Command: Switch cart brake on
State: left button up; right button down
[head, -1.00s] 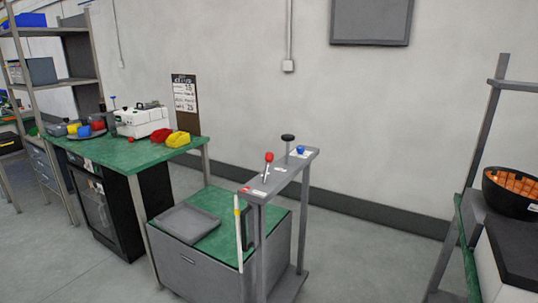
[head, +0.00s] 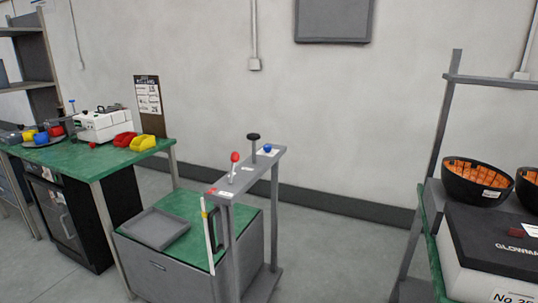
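A grey cart (head: 167,276) with a green top stands in the middle of the head view. Beside it rises a narrow grey stand whose top panel (head: 245,176) carries the controls. A lever with a red ball knob (head: 235,157) stands up near the panel's front end. A black knob on a stem (head: 253,137) and a short blue knob (head: 267,148) sit toward its far end. Small labels lie beside the controls, too small to read. I cannot tell which control is the cart brake. Neither of my grippers is in view.
A flat grey tray (head: 156,229) lies on the cart top. A green bench (head: 85,169) at left holds a white device (head: 104,124) and red and yellow bins. A rack at right holds black bowls of orange pieces (head: 478,181). Open floor lies between stand and rack.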

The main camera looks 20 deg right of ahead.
aim_at(234, 157)
jog(key=i+j+z, duration=0.1)
jog(key=z, duration=0.25)
jog(key=j+z, duration=0.2)
jog(key=z, duration=0.15)
jog(key=i+j+z, duration=0.1)
jog(key=z, duration=0.25)
jog(key=i+j+z, duration=0.1)
jog(key=j+z, duration=0.35)
jog(key=j, duration=0.45)
jog(key=j+z, duration=0.2)
jog(key=j, duration=0.65)
jog(key=k+j+z, duration=0.1)
jog(key=j+z, duration=0.15)
jog(key=j, duration=0.6)
jog(key=k+j, duration=0.1)
jog(key=j, duration=0.6)
jog(key=k+j, duration=0.1)
jog(key=j, duration=1.35)
jog(key=k, duration=0.05)
